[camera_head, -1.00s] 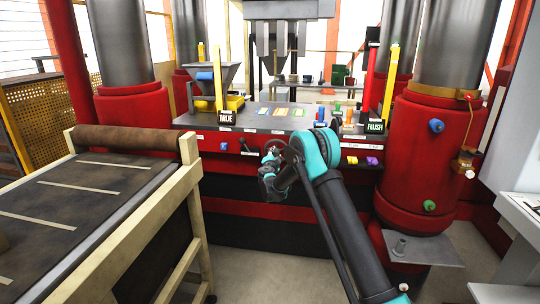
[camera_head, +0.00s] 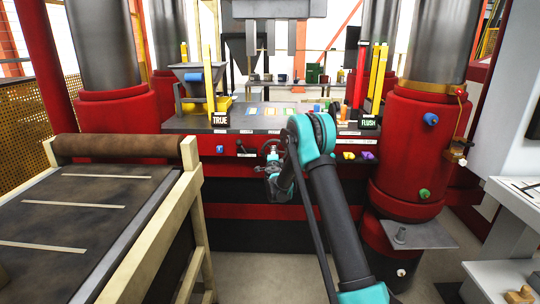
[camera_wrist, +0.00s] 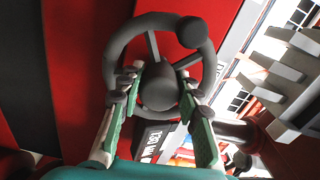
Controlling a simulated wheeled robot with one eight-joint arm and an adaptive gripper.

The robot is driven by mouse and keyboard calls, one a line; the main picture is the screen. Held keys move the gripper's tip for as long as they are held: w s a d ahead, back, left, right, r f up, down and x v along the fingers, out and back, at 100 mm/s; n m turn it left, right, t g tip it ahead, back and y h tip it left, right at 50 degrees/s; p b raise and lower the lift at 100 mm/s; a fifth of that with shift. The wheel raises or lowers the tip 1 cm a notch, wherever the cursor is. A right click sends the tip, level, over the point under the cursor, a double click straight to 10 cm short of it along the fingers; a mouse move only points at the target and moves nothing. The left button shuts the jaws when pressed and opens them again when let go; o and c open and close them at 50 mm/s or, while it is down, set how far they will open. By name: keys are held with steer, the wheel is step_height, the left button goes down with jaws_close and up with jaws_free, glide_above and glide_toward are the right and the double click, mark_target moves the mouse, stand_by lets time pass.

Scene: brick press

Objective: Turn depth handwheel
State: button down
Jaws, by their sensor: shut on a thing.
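The depth handwheel (camera_wrist: 116,45) is a dark grey ring with spokes, a round hub and a knob on its rim, on the red press front in the wrist view. My gripper (camera_wrist: 158,80) has its green-padded fingers on either side of the hub, shut on the wheel's middle. The knob (camera_wrist: 190,31) is at the upper right of the rim. In the head view the handwheel (camera_head: 270,147) is small and partly hidden by my gripper (camera_head: 271,163) and arm.
A red column (camera_head: 415,150) with coloured knobs and a grey side plate (camera_head: 415,236) are at the right. TRUE (camera_head: 219,119) and FLUSH (camera_head: 369,122) signs flank the press top.

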steer(key=c, duration=1.1)
jaws_free()
steer(key=shift+o, duration=0.2)
steer(key=s, duration=1.2)
steer(key=shift+a, duration=0.15)
